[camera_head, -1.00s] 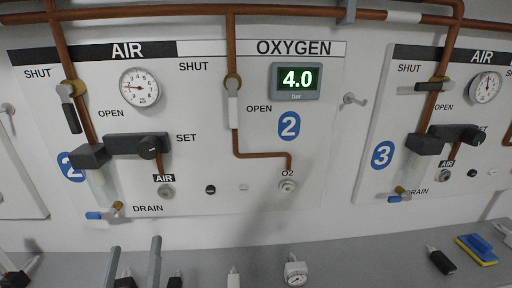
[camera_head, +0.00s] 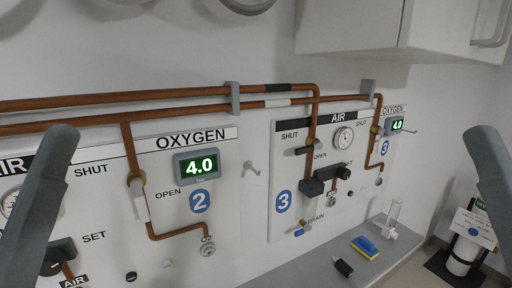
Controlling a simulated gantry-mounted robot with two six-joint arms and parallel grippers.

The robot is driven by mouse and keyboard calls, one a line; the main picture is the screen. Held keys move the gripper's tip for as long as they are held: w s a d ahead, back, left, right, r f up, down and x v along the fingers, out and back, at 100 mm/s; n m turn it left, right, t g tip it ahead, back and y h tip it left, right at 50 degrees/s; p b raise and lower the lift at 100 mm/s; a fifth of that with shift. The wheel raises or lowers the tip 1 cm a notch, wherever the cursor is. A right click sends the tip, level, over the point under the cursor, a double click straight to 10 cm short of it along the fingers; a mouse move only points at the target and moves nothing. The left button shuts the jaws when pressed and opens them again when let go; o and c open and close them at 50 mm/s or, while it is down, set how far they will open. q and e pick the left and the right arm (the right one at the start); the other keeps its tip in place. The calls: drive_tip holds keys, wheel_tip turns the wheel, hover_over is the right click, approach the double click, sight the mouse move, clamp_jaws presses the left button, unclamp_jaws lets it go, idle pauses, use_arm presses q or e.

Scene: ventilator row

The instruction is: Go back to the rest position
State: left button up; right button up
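A dark grey part of my arm (camera_head: 40,205) rises at the left edge and another (camera_head: 492,185) at the right edge. No fingertips show on either, so I see neither gripper. Between them is the wall panel 2 (camera_head: 228,240), with its oxygen display (camera_head: 196,166) reading 4.0. The white-handled oxygen valve (camera_head: 138,200) of panel 2 lies along its copper pipe. The left arm part covers some of the air side of panel 2. Panel 3 (camera_head: 285,222) stands further right, with its air valve (camera_head: 306,150) handle roughly across the pipe.
A grey bench (camera_head: 300,272) runs below the panels. It carries a black item (camera_head: 343,267), a blue and yellow sponge (camera_head: 365,247) and a clear cylinder (camera_head: 394,217). A white cabinet (camera_head: 350,28) hangs above. A white cylinder (camera_head: 462,255) stands at the lower right.

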use_arm(q)
wheel_tip(320, 180, up, 16)
drive_tip(key=p, duration=1.2)
use_arm(e)
wheel_tip(320, 180, up, 16)
